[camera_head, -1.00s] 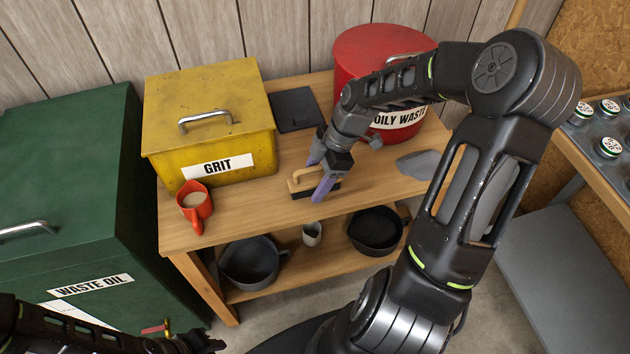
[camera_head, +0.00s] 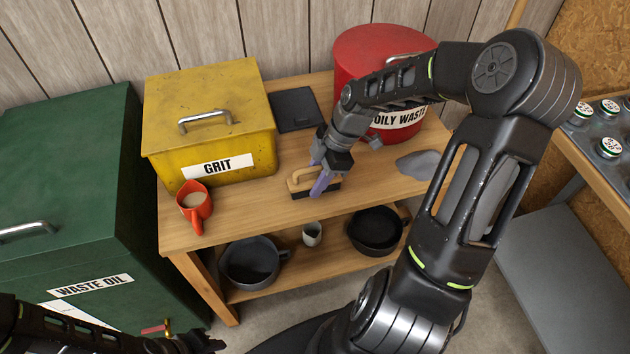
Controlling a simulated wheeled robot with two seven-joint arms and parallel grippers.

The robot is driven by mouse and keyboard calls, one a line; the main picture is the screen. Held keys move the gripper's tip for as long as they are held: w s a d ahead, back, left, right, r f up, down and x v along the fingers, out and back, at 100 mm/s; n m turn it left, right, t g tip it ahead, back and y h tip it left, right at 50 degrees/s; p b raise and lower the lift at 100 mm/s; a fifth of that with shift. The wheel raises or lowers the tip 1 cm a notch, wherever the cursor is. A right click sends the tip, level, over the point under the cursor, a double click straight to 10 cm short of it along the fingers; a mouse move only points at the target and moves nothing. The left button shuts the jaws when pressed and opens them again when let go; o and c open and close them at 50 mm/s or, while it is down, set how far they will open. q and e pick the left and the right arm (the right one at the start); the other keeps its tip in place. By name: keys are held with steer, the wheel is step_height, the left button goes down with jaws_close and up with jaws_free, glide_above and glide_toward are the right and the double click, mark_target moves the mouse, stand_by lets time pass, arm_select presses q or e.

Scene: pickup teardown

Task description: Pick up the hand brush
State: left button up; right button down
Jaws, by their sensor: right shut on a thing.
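The hand brush (camera_head: 299,182) has a tan wooden handle over a dark base. The fingers hide the right part of the brush. I cannot tell any gap between brush and tabletop. My left arm shows at the bottom left, with a dark end (camera_head: 200,342) low in the picture; its finger state is unclear.
Dark pans (camera_head: 250,262) and a small cup (camera_head: 312,234) stand on the lower shelf.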

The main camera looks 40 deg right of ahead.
step_height(320, 180, up, 10)
stand_by(0.6)
stand_by(0.5)
